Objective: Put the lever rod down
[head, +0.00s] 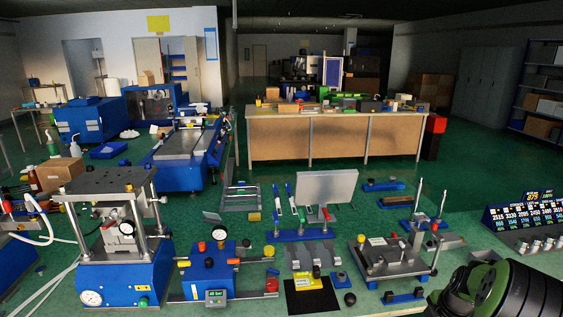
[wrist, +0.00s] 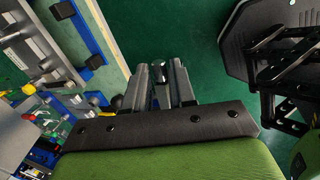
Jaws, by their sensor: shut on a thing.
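My gripper (wrist: 159,78) shows in the wrist view, its two grey fingers shut on a slim metal piece, the lever rod (wrist: 161,96). Only a short silver and dark stretch of the rod shows between the fingers; the rest is hidden or seen nearly end-on. Green floor lies behind the fingertips, and I see no contact between the rod and any surface. In the head view neither the gripper nor the held rod can be made out.
The bench equipment is left of the gripper in the wrist view, with a blue-edged fixture (wrist: 88,32) nearest. In the head view, a grey plate fixture (head: 390,262), a blue rack with upright rods (head: 419,222) and a scoreboard (head: 519,210) stand at right.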

